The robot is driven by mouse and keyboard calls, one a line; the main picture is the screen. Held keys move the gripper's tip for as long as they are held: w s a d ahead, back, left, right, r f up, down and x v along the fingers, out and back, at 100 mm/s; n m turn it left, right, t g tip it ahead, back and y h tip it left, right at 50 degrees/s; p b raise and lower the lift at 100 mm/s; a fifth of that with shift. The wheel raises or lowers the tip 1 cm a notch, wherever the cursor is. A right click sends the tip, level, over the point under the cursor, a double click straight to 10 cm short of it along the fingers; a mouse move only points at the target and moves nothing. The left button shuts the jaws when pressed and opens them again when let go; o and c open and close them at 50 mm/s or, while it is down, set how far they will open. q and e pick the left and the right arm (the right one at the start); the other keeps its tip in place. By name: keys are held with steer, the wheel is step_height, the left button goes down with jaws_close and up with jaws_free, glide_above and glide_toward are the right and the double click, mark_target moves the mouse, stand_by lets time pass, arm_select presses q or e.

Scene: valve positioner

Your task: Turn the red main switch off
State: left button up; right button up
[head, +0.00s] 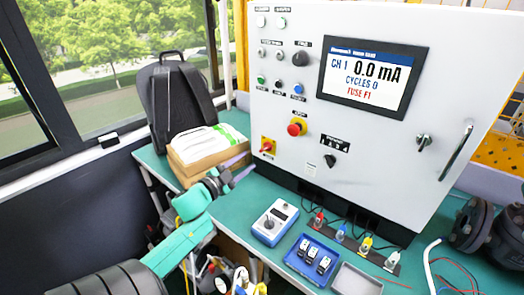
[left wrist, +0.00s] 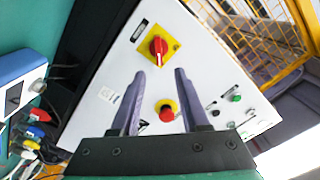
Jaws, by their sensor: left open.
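The red main switch (head: 267,146) is a rotary knob on a yellow plate at the lower left of the white cabinet front. In the left wrist view the switch (left wrist: 158,46) shows large, with a pale mark on its handle, which lies roughly along the picture's vertical. My left gripper (head: 244,166) is open and empty, in front of and below left of the switch in the head view. In the left wrist view its fingers (left wrist: 159,72) point at the switch and appear apart from it.
A red mushroom button (head: 297,127) on yellow sits right of the switch. Cardboard boxes with a white packet (head: 208,143) and a black backpack (head: 178,95) stand left of the cabinet. A blue-white device (head: 275,222) and blue tray (head: 312,258) lie on the green bench.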

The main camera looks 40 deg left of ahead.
mark_target(263, 150)
arm_select(q)
steer(key=w, duration=0.8)
steer(key=shift+w+a+f, duration=0.2)
steer(key=shift+w, duration=0.05)
jaws_close()
